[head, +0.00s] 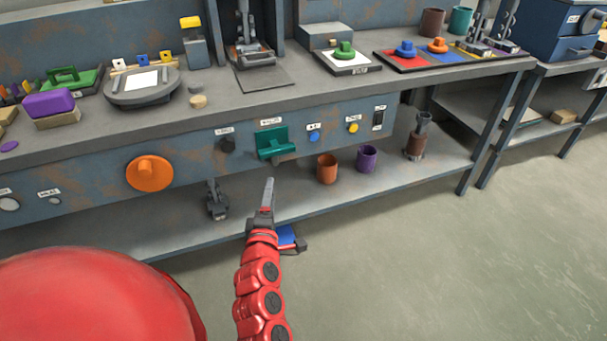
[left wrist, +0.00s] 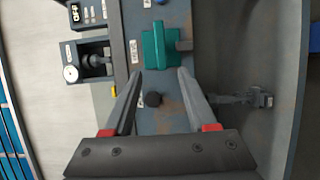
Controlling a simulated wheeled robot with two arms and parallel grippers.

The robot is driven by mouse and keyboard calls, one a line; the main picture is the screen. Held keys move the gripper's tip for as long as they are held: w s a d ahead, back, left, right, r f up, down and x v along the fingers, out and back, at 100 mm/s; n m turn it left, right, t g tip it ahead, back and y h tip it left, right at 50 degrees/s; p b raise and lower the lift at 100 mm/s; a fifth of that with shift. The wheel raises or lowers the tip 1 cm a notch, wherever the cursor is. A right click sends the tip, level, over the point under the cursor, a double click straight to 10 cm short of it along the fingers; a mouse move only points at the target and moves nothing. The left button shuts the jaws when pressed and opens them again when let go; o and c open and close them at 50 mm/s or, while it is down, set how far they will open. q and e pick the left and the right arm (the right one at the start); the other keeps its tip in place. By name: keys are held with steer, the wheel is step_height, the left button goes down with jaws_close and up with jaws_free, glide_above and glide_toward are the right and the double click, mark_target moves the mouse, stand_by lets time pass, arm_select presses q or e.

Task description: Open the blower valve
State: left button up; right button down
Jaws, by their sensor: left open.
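A teal lever-like handle (head: 275,144) on a wide plate sits on the front panel of the bench, under a label too small to read. It looks like the blower valve, but I cannot confirm this. It also shows in the left wrist view (left wrist: 154,52), ahead of my fingertips. My left gripper (head: 268,188) is in front of the panel, below the teal handle. In the left wrist view the gripper (left wrist: 161,74) has its fingers apart, with nothing held between them. A dark round knob (left wrist: 152,99) shows between the fingers in that picture. My right gripper is not in view.
A large orange knob (head: 150,173) is left on the panel, a blue button (head: 314,136) and a yellow button (head: 352,128) right. An orange mug (head: 327,169) and a purple mug (head: 367,158) stand on the lower shelf. The floor at right is clear.

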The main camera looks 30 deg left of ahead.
mark_target(277, 154)
arm_select(q)
steer(key=b+x, duration=0.6)
steer(key=x, duration=1.1)
steer(key=shift+w+a+f, duration=0.1)
steer(key=shift+w, duration=0.1)
jaws_close()
